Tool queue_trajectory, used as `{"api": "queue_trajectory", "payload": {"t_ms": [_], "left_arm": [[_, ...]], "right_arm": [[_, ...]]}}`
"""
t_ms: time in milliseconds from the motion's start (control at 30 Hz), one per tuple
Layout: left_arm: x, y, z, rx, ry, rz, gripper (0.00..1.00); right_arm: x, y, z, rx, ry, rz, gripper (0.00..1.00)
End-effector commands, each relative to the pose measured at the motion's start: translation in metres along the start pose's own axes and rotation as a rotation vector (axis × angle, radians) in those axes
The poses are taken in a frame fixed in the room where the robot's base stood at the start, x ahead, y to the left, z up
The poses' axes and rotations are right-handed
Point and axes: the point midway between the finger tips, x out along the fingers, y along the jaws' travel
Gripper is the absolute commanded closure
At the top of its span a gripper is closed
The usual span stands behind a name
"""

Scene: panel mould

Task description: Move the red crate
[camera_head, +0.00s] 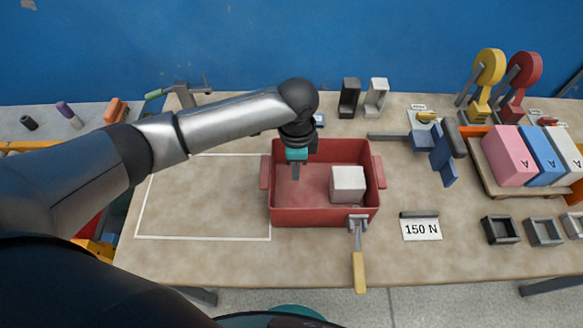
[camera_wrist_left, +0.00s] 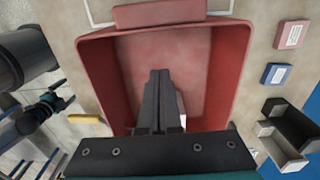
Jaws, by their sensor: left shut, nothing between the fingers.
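The red crate (camera_head: 322,215) stands on the table just right of the white outlined rectangle (camera_head: 203,238), with a handle on its left and right sides. A white block (camera_head: 347,184) lies inside at its right. My left gripper (camera_head: 295,172) is over the left part of the crate, pointing down, shut and empty. In the left wrist view, the gripper's closed fingers (camera_wrist_left: 158,100) are in front of the crate's inside, and the crate (camera_wrist_left: 232,70) fills the middle. A crate handle (camera_wrist_left: 160,13) shows at the top, apart from the fingers. My right gripper is not in view.
A yellow-handled clamp tool (camera_head: 359,270) touches the crate's front wall. A "150 N" card (camera_head: 421,229) lies to the right. Black and white holders (camera_head: 349,98) stand behind. Pink, blue and white blocks (camera_head: 508,157) fill a tray at right. The outlined rectangle is empty.

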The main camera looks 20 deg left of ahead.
Motion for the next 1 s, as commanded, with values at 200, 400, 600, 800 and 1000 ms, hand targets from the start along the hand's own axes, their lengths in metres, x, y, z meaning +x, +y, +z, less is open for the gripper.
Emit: {"api": "queue_trajectory", "payload": {"t_ms": [200, 400, 600, 800, 1000], "left_arm": [[0.051, 0.001, 0.0, -0.001, -0.001, 0.003, 1.0], [0.076, -0.001, 0.013, -0.002, -0.003, -0.002, 1.0], [0.075, 0.0, 0.033, 0.0, 0.0, -0.002, 1.0], [0.075, 0.0, 0.04, 0.001, 0.001, -0.002, 1.0], [0.075, 0.0, 0.04, 0.0, 0.001, -0.002, 1.0]], "right_arm": [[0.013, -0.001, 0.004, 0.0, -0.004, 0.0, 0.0], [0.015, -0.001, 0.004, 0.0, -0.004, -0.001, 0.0], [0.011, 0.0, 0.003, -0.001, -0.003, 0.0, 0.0], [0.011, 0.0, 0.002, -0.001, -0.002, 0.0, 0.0], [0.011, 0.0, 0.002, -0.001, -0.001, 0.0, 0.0]]}}
